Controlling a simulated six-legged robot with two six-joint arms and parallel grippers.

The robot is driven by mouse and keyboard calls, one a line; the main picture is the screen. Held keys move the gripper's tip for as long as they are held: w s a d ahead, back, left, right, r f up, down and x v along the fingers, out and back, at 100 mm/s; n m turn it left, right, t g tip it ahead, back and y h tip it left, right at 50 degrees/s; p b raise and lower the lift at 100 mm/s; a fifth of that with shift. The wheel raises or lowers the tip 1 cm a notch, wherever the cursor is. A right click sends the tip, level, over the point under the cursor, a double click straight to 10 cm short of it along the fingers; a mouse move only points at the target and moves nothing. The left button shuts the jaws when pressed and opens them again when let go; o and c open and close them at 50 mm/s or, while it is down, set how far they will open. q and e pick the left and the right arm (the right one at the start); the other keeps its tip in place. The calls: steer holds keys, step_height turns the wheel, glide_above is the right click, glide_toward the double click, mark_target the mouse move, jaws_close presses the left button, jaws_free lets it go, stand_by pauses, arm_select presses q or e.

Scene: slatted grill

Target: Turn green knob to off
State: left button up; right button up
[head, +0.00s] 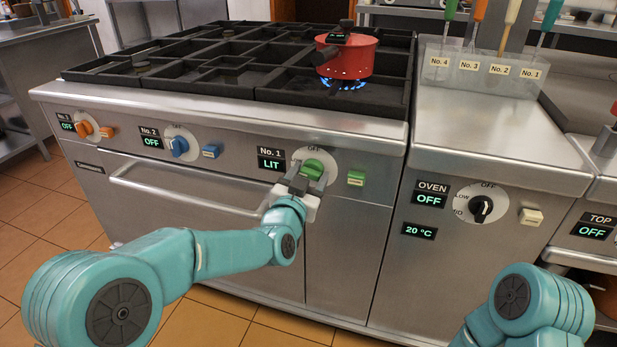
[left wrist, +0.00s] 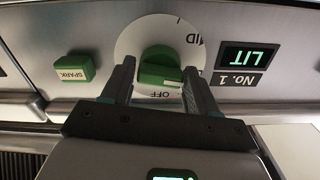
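In the left wrist view, which is upside down, the green knob (left wrist: 160,68) lies between the two fingers of my left gripper (left wrist: 158,82). My left gripper (head: 306,184) is open around the knob, one finger on each side; the right-hand finger in that view looks very close to it, and I cannot tell whether it touches. My right gripper is out of view.
A red pot (head: 346,55) stands over a blue flame (head: 345,84) at the front right burner. A green spark button (head: 356,178) is right of the knob. A blue knob (head: 179,146), an orange knob (head: 84,128) and a black oven knob (head: 481,209) share the front. An oven handle (head: 180,191) runs below.

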arm_select(q)
steer(key=c, duration=0.6)
steer(key=shift+o, duration=0.2)
steer(key=shift+m, duration=1.4)
steer(key=m, duration=0.2)
steer(key=shift+m+b, duration=0.3)
steer(key=m, duration=0.5)
steer(key=m+p, duration=0.1)
steer(key=m, duration=0.4)
steer(key=shift+m, duration=0.4)
